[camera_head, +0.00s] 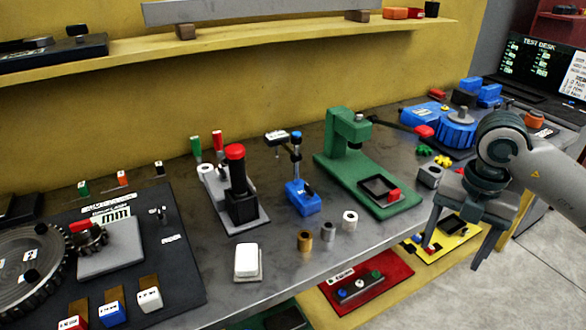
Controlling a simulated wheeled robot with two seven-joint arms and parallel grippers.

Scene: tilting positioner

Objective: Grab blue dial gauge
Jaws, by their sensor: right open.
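The blue dial gauge stands on the grey bench, near the middle of the view. It has a blue base (303,198), an upright post with a blue top, and a small pale dial head (277,137) reaching left. My right gripper (456,245) hangs at the right by the bench's front edge, fingers pointing down and spread apart with nothing between them. It is well to the right of the gauge, beyond the green press stand. My left gripper is not in view.
A green press stand (352,160) is between the gauge and my right gripper. A black tool with a red knob (235,152) stands left of the gauge. A yellow shelf (230,45) runs above.

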